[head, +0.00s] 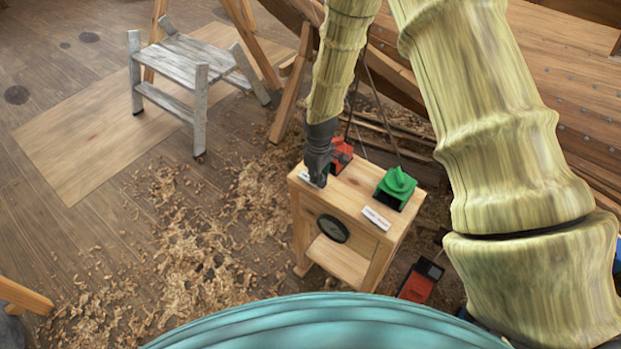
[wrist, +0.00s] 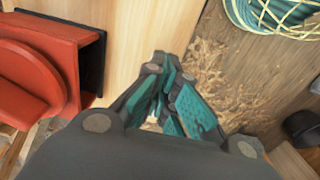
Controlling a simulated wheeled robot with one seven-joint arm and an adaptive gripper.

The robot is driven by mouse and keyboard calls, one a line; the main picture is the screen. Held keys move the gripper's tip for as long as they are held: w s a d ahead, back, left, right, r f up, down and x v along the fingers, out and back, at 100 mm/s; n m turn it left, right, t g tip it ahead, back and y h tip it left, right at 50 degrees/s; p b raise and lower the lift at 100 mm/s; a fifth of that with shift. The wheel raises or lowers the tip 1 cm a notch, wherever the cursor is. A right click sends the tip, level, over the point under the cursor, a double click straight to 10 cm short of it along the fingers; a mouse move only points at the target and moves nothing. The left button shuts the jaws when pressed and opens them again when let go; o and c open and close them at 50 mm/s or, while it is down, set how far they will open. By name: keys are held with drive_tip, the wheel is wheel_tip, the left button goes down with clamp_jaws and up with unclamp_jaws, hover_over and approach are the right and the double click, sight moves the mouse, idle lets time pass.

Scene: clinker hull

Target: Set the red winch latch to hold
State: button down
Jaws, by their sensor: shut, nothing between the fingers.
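The red winch latch (head: 341,154) sits on top of a small wooden cabinet (head: 345,195), at its back left, partly hidden behind my gripper in the head view. In the wrist view its red body (wrist: 40,65) with a black plate fills the left side. My gripper (head: 316,184) points down at the cabinet's left front corner, beside the red latch. In the wrist view my gripper (wrist: 172,115) is shut and empty, to the right of the red part and apart from it. Whether the latch is at hold cannot be told.
A green winch (head: 396,186) stands on the cabinet's right, with a white label (head: 376,217) before it. A red and black item (head: 420,281) lies on the floor at the right. A grey wooden stool (head: 185,70) stands at the back left. Shavings (head: 195,260) cover the floor.

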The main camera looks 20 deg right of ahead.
drive_tip(key=shift+r+p, duration=2.25)
drive_tip(key=shift+r, duration=1.2)
drive_tip(key=s+f+m+b, duration=0.5)
drive_tip(key=s+f+b, duration=0.2)
drive_tip(key=s+f, duration=1.6)
drive_tip(key=s+d+m+b, duration=0.1)
drive_tip(key=s+d+m, duration=0.2)
drive_tip(key=s, duration=1)
drive_tip(key=shift+s+d+b, duration=0.15)
drive_tip(key=shift+d+b, duration=0.1)
drive_tip(key=shift+b, duration=0.15)
drive_tip(key=shift+f, duration=0.1)
